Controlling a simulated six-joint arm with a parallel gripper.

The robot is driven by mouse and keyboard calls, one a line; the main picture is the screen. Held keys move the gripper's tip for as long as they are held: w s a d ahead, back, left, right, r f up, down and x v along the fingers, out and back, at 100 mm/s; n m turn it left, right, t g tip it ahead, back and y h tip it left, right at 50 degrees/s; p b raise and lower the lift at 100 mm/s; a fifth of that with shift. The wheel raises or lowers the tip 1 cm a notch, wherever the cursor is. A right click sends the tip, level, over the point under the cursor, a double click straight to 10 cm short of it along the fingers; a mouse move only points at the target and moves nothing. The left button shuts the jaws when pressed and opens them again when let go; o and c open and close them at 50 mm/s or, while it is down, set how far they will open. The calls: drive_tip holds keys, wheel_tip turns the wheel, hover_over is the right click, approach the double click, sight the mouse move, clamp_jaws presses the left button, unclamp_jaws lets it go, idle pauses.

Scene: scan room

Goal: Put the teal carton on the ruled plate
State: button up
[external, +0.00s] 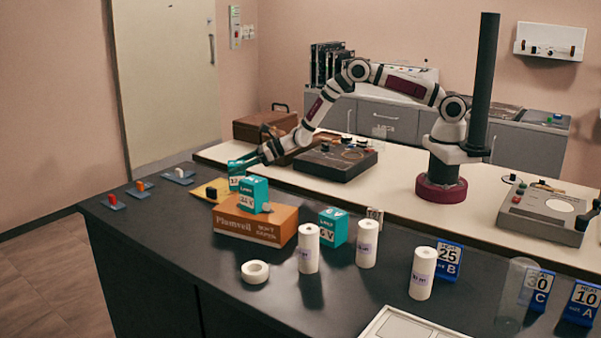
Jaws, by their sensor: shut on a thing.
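My gripper (251,159) is at the far left of the dark counter, shut on a small teal carton (235,183) with a white label. The fingers cover part of this carton, and I cannot tell whether its base touches the counter. A second teal carton (252,191) stands on an orange-brown box (254,221). A third teal carton (333,229) stands to the right of that box. A pale plate with ruled lines (405,328) lies at the front edge of the picture, partly cut off, far to the right of my gripper.
White rolls (308,249) stand upright mid-counter, with a tape ring (255,271) on the left. Blue number signs (449,260) and a clear cylinder (516,290) are at right. A yellow pad (207,192) lies near my gripper.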

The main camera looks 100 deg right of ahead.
drive_tip(key=shift+f, duration=0.55)
drive_tip(key=shift+f, duration=0.15)
drive_tip(key=o, duration=1.3)
drive_tip(key=shift+o, duration=0.2)
